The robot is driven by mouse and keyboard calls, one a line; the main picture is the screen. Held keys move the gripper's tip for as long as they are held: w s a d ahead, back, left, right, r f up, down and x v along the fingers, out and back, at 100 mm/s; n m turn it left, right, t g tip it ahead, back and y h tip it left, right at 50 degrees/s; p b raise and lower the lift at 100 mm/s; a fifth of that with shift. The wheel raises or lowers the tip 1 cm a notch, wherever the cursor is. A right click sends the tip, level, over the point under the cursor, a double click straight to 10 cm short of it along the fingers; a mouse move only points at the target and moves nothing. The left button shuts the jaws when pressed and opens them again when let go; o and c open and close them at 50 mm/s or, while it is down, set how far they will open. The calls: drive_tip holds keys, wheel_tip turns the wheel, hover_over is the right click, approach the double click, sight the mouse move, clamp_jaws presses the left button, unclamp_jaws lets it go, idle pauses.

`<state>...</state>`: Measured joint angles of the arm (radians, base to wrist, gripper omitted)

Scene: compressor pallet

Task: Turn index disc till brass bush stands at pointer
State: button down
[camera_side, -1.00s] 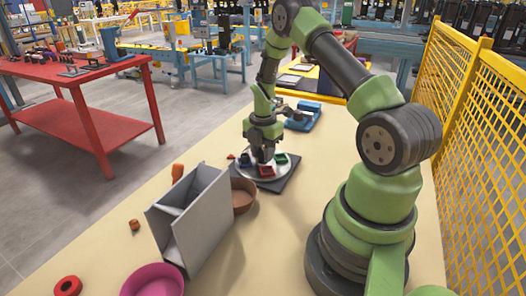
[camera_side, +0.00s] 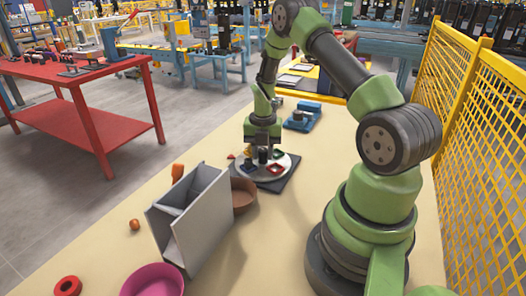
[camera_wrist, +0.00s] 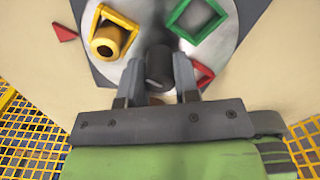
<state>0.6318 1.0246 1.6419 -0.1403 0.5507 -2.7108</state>
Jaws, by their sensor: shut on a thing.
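The pale round index disc (camera_side: 241,170) lies on a dark square base; it also shows in the wrist view (camera_wrist: 215,50). The brass bush (camera_wrist: 107,41) stands in a yellow square frame (camera_wrist: 124,22) on the disc. A red triangle (camera_wrist: 65,33), seemingly the pointer, lies just off the disc's rim to the left, its tip roughly facing the bush. It also shows in the side view (camera_side: 231,156). My gripper (camera_wrist: 158,88) is shut on a dark upright post (camera_wrist: 158,64) on the disc. The bush is largely hidden in the side view.
A brown bowl (camera_side: 244,196) and a grey divided box (camera_side: 206,226) stand close in front. A blue fixture (camera_side: 303,116) lies behind; yellow mesh fencing (camera_side: 485,150) is at right.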

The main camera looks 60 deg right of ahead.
drive_tip(key=shift+n, duration=1.6)
drive_tip(key=c, duration=0.8)
unclamp_jaws()
drive_tip(key=shift+c, duration=0.2)
